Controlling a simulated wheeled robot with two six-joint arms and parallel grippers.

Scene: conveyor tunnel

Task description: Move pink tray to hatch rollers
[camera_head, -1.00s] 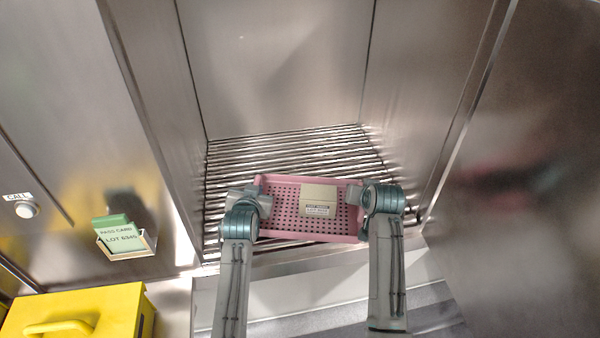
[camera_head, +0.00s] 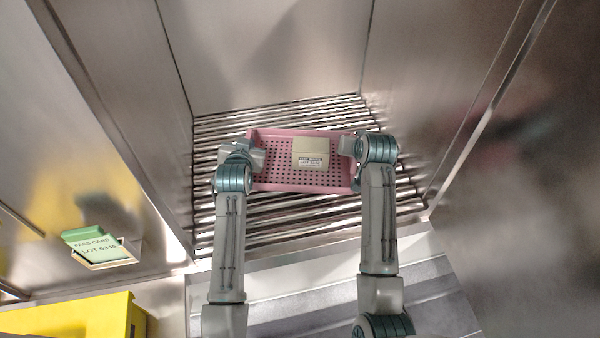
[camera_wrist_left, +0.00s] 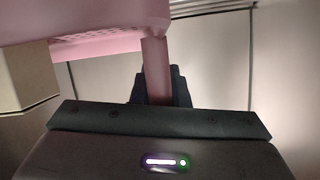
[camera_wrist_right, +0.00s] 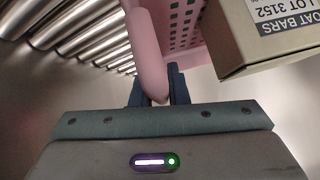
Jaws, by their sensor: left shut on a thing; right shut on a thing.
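The pink tray (camera_head: 300,179), a perforated basket, is over the hatch rollers (camera_head: 270,212) inside the metal hatch. A beige labelled box (camera_head: 311,152) sits in it. My left gripper (camera_head: 250,160) is shut on the tray's left end. My right gripper (camera_head: 350,152) is shut on its right end. The left wrist view shows the pink grip part (camera_wrist_left: 156,68) between my left fingers; the right wrist view shows the pink rim (camera_wrist_right: 146,50) at my right fingers. I cannot tell whether the tray touches the rollers or hangs just above them.
Steel walls (camera_head: 450,80) close in the hatch at both sides and the back. Bare rollers show in front of and behind the tray. A green pass card (camera_head: 92,243) in a holder and a yellow case (camera_head: 75,318) are at the left, outside the hatch.

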